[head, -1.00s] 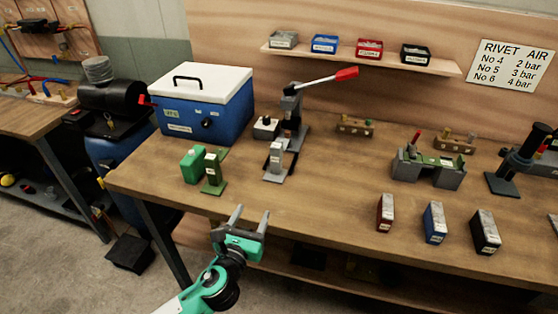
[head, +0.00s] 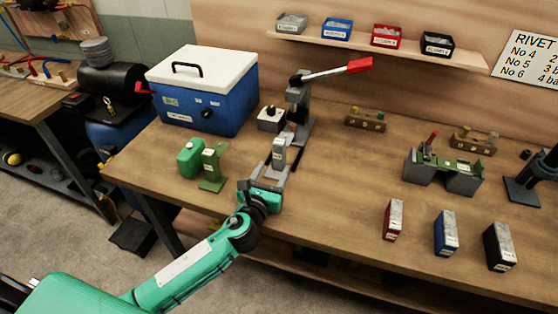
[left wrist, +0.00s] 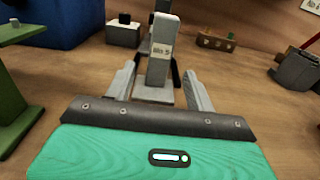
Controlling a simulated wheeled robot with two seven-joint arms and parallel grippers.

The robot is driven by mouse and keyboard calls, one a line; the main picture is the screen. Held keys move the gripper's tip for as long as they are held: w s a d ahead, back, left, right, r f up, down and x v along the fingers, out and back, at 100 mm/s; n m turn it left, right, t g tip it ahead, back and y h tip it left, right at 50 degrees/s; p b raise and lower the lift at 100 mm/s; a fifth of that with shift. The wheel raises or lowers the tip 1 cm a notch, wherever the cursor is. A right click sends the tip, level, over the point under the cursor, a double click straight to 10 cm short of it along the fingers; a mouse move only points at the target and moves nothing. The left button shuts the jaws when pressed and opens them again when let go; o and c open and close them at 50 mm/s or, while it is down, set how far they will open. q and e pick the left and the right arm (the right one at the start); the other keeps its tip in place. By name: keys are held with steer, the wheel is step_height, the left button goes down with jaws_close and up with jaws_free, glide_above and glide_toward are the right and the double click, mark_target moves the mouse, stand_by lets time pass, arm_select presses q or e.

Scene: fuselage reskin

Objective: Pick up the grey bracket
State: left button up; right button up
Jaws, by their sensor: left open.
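The grey bracket (head: 279,152) stands upright on the bench in front of the lever press. In the left wrist view the grey bracket (left wrist: 160,58) shows a white label on its upright and a flat foot on the wood. My left gripper (head: 271,174) is open and low over the bench's front part, at the near side of the bracket. In the left wrist view its two fingers (left wrist: 159,78) lie to either side of the bracket, with visible gaps and no grip on it. My right gripper is in neither current view.
A green bracket (head: 212,166) and green block (head: 190,158) stand left of the gripper. Behind are a blue cooler (head: 205,105), a small grey box (head: 271,119) and the red-handled lever press (head: 300,100). Red, blue and black boxes stand right; the bench (head: 335,190) between is clear.

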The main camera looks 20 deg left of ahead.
mark_target(277, 158)
arm_select(q)
steer(key=shift+w, duration=0.65)
steer(key=shift+w+r+p, duration=0.45)
steer(key=shift+w+r, duration=0.05)
steer(key=shift+w, duration=0.4)
steer(key=w, duration=0.2)
steer(key=shift+w, duration=0.3)
steer(key=shift+w+d, duration=0.1)
steer(key=shift+w, duration=0.3)
arm_select(e)
steer(key=shift+s+a+r, duration=0.2)
steer(key=shift+a+r, duration=0.05)
steer(key=shift+r, duration=0.2)
arm_select(q)
steer(key=shift+c, duration=1.3)
jaws_close()
arm_select(e)
steer(key=shift+w, duration=0.15)
